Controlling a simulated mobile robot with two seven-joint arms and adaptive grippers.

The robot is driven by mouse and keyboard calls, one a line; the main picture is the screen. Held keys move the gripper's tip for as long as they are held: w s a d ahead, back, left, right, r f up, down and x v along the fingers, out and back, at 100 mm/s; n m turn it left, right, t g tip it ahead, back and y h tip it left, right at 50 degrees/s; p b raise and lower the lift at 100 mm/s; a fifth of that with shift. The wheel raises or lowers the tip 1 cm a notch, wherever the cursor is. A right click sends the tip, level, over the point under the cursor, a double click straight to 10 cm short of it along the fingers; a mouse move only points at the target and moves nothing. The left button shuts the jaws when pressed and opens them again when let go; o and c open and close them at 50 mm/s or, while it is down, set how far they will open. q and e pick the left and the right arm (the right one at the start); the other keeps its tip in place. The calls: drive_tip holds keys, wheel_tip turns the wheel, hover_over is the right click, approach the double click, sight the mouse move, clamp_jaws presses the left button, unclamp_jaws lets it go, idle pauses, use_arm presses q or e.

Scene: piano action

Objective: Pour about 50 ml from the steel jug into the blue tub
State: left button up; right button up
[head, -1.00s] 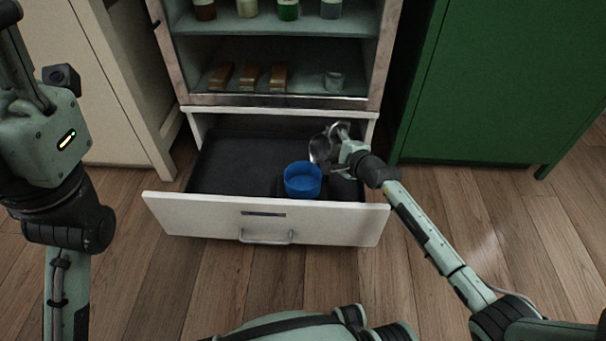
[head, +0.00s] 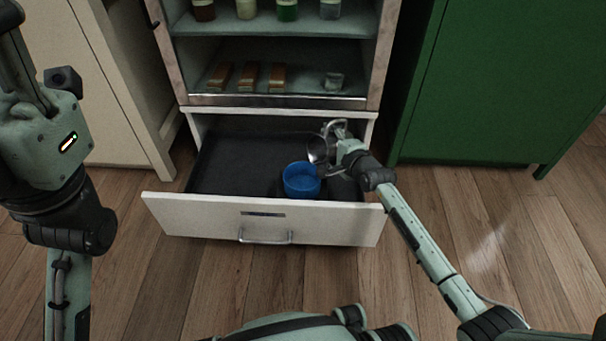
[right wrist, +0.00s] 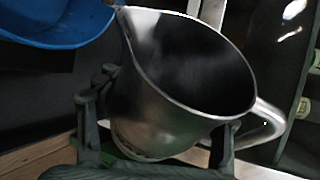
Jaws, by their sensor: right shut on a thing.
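The blue tub (head: 301,187) stands in the open drawer, right of its middle; part of its rim shows at the top left of the right wrist view (right wrist: 62,38). My right gripper (head: 338,150) is shut on the steel jug (head: 318,151) and holds it above the drawer, just behind and right of the tub. In the right wrist view the jug (right wrist: 160,115) is between the fingers, tilted with its spout toward the tub. No stream of liquid shows, and the jug's inside is dark. My left arm is at the left edge; its fingertips are not in view.
The white drawer (head: 200,215) is pulled out beneath a cabinet. Its shelves hold several jars, brown blocks (head: 248,76) and a small glass (head: 333,81). A green cabinet (head: 490,90) stands at the right. The left part of the drawer is empty.

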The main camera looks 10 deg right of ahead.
drive_tip(key=shift+r+n, duration=0.3)
drive_tip(key=shift+r, duration=0.1)
idle(1.1)
drive_tip(key=shift+a+r, duration=0.1)
drive_tip(key=shift+a, duration=0.1)
